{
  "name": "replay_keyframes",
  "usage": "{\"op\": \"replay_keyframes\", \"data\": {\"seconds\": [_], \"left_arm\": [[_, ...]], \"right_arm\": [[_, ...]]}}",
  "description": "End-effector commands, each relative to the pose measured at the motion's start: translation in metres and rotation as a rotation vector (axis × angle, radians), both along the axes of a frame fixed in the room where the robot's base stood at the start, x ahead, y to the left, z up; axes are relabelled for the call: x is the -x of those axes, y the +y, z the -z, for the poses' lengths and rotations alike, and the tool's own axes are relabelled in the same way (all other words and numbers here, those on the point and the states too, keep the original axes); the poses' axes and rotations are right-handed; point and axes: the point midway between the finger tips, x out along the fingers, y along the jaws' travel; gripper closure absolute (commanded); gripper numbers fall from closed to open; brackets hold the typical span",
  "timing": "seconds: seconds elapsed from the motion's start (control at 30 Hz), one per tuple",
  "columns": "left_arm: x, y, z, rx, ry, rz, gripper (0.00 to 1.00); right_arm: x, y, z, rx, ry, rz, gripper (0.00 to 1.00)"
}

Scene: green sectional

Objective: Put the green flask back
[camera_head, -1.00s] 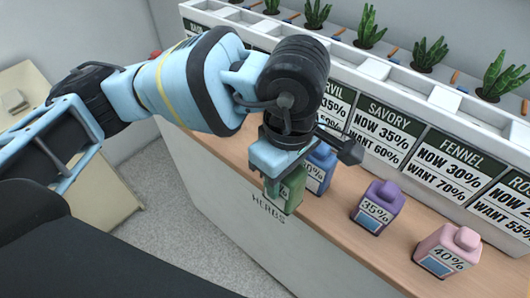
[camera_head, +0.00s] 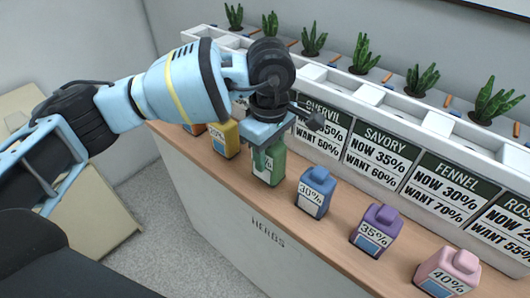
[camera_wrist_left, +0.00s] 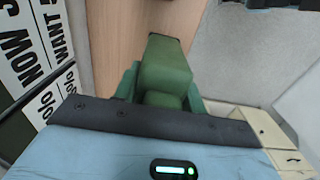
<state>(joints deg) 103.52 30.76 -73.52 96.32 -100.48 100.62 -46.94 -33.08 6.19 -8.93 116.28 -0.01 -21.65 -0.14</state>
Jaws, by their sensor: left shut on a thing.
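The green flask (camera_head: 268,164) is in the grip of my left gripper (camera_head: 268,142) in the head view. It stands upright in the row between the yellow flask (camera_head: 226,138) and the blue flask (camera_head: 314,192), at or just above the wooden counter (camera_head: 330,236); I cannot tell whether it touches. In the left wrist view the green flask (camera_wrist_left: 166,66) sits between the fingers of the gripper (camera_wrist_left: 165,85). Part of its label shows in the head view; its top is hidden by the gripper. My right gripper is in no view.
A purple flask (camera_head: 376,230) and a pink flask (camera_head: 448,272) stand to the right along the counter, and an orange flask (camera_head: 194,129) at the left end. Behind are herb signs (camera_head: 382,160) and a white planter (camera_head: 405,104) with several plants (camera_head: 422,80).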

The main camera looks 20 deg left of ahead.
Motion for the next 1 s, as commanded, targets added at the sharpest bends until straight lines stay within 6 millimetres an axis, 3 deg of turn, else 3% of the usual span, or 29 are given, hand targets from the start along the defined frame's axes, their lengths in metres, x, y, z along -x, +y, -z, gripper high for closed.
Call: {"op": "replay_keyframes", "data": {"seconds": [0.1,0.5,0.73,1.0], "left_arm": [[-0.013,0.009,0.001,0.0,0.0,-0.002,0.87],[-0.027,0.018,0.002,0.0,-0.001,-0.001,0.87],[-0.025,0.016,0.034,0.0,0.001,0.001,0.87],[-0.025,0.016,0.038,0.0,-0.001,0.001,0.87]], "right_arm": [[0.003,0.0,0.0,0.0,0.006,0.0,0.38],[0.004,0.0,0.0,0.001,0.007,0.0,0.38],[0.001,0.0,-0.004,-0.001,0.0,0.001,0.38],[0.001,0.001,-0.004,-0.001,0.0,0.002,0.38]]}}
